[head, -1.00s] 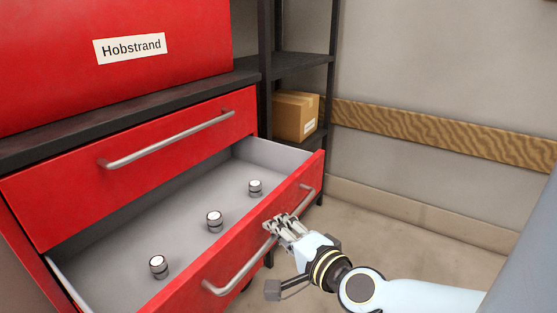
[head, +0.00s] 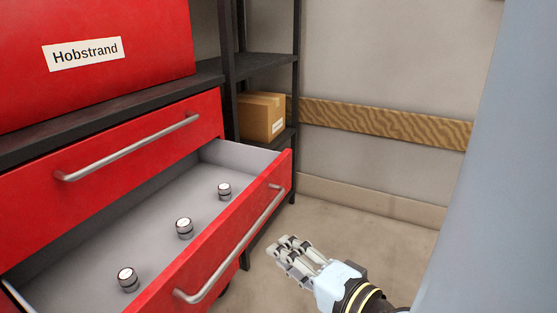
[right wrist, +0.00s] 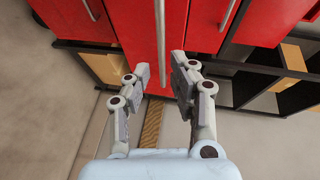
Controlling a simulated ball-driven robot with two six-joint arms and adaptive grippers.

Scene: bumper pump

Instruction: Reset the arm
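My right gripper (head: 294,254) is in the lower middle of the head view, to the right of the open drawer's handle (head: 232,246) and apart from it. In the right wrist view its two fingers (right wrist: 157,82) stand apart with nothing between them. The lower red drawer (head: 205,275) is pulled open. Three small metal cylinders with white tops stand in a row inside it: near (head: 127,279), middle (head: 184,228) and far (head: 224,191). My left gripper is not in view.
The upper red drawer (head: 120,150) is shut. A dark shelf rack (head: 268,62) with a cardboard box (head: 262,117) stands behind the cabinet. A wood strip (head: 390,125) runs along the wall. The floor (head: 350,220) right of the drawer is clear.

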